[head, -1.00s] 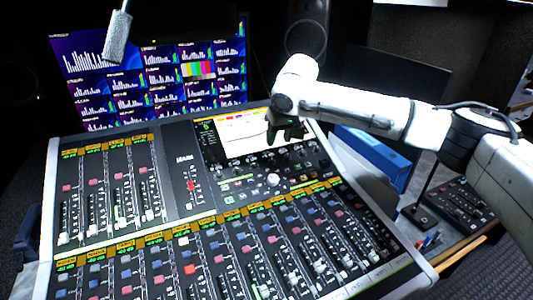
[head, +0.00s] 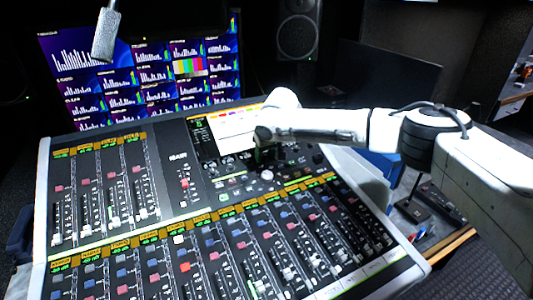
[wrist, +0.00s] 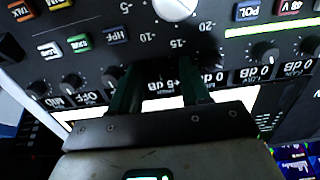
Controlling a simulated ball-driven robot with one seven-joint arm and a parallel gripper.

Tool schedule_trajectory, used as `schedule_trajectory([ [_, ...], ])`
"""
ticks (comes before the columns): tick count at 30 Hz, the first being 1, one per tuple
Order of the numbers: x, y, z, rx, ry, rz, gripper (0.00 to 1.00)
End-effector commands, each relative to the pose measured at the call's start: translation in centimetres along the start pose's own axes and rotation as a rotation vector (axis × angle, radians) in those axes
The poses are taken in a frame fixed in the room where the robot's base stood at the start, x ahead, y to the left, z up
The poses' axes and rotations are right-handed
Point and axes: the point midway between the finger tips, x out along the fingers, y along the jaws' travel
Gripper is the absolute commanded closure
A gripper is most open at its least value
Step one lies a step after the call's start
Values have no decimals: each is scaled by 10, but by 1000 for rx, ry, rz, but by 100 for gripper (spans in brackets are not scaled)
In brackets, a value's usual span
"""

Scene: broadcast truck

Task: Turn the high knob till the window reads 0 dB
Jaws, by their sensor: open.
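My gripper (wrist: 158,72) is open in the wrist view. Its two dark fingers straddle a dark spot on the panel where a knob sits, mostly hidden by shadow. A small window (wrist: 184,80) between the fingers seems to read +5 dB, partly covered; the label under it is too small to read surely. In the head view my gripper (head: 265,152) is low over the upper knob section of the mixing console (head: 215,192), below the console screen (head: 232,136). The arm hides the knob there. I cannot tell whether the fingers touch it.
Neighbouring small knobs (wrist: 265,52) with windows reading 0 dB stand close on the right in the wrist view. A large white knob (wrist: 175,8) is at the top. A microphone (head: 105,34) hangs at the upper left, before a monitor (head: 150,75).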

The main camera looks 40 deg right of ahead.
Motion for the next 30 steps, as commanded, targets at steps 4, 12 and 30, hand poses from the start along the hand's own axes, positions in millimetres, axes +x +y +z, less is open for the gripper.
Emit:
schedule_trajectory([
  [4,0,0,0,0,0,0,60],
  [12,0,0,0,0,0,0,86],
  [30,-2,-1,0,-20,-1,-3,100],
])
